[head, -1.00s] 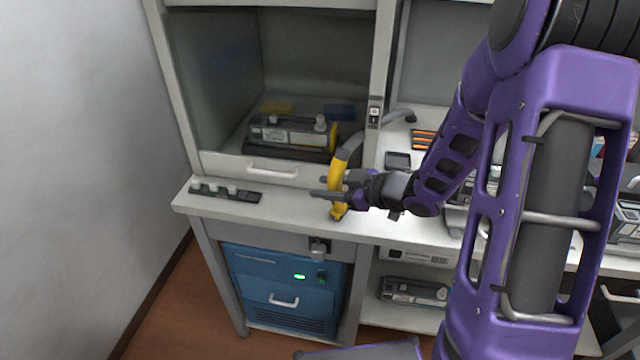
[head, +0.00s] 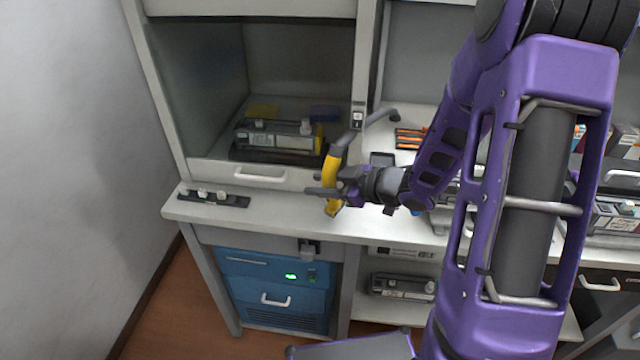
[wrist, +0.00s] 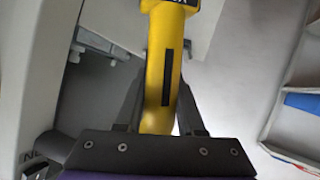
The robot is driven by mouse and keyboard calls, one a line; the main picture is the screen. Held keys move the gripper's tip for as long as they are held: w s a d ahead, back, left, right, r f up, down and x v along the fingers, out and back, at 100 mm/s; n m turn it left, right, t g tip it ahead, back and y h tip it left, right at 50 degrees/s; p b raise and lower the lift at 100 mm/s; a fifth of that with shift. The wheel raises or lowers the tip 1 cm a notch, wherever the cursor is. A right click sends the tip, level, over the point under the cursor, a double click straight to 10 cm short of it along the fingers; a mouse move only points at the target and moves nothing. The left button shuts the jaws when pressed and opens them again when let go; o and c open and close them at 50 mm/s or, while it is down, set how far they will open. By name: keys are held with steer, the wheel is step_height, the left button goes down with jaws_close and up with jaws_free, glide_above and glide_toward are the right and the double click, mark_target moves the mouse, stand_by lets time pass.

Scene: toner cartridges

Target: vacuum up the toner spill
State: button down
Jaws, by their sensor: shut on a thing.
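My gripper (head: 330,190) is shut on the yellow vacuum nozzle (head: 332,172), which stands roughly upright just above the front of the white bench, right of the cabinet. A toner cartridge (head: 275,136) lies inside the open-fronted cabinet on the left. I cannot make out the toner spill in either view.
The cabinet's front sill with a handle (head: 260,176) lies left of my gripper. A dark strip with knobs (head: 213,198) lies on the bench's left end. Below are a blue unit (head: 275,285) with a green light and a shelf holding another cartridge (head: 402,287).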

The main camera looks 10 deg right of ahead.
mark_target(324, 167)
step_height(324, 167, up, 5)
steer(key=shift+f+p, duration=0.1)
steer(key=shift+p, duration=0.25)
stand_by(0.5)
